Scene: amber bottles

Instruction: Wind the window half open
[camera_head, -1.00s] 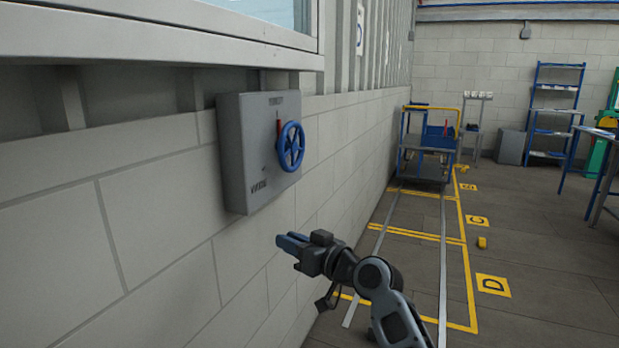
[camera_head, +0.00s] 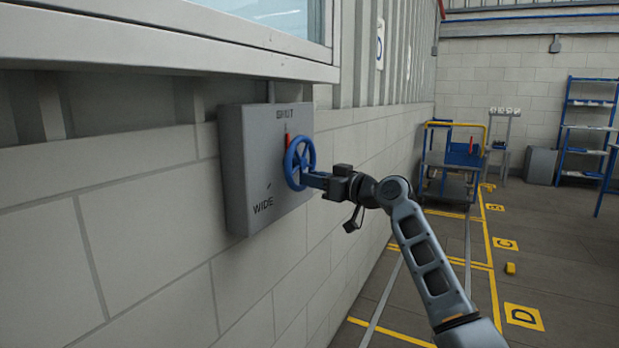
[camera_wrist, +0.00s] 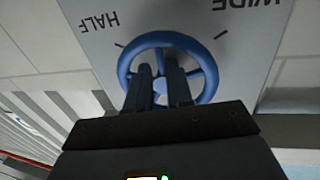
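The blue handwheel (camera_head: 300,161) is on the front of a grey wall box (camera_head: 250,170). A red pointer (camera_head: 288,137) stands at the wheel's top, below the word SHUT; WIDE is lower on the box. In the wrist view the wheel (camera_wrist: 208,75) appears with HALF and WIDE upside down. My gripper (camera_head: 308,179) is at the wheel's lower right rim. Its two fingers (camera_wrist: 160,82) overlap the wheel with a narrow gap between them; whether they grip the rim or a spoke is unclear. The window (camera_head: 285,18) is above the box, only its lower part in view.
The block wall (camera_head: 150,235) runs along the left, close to my arm. A blue trolley (camera_head: 447,178) stands farther back on the yellow-marked floor. A small yellow object (camera_head: 510,268) lies on the floor. Shelves (camera_head: 588,125) stand at the far right. The floor near the wall is clear.

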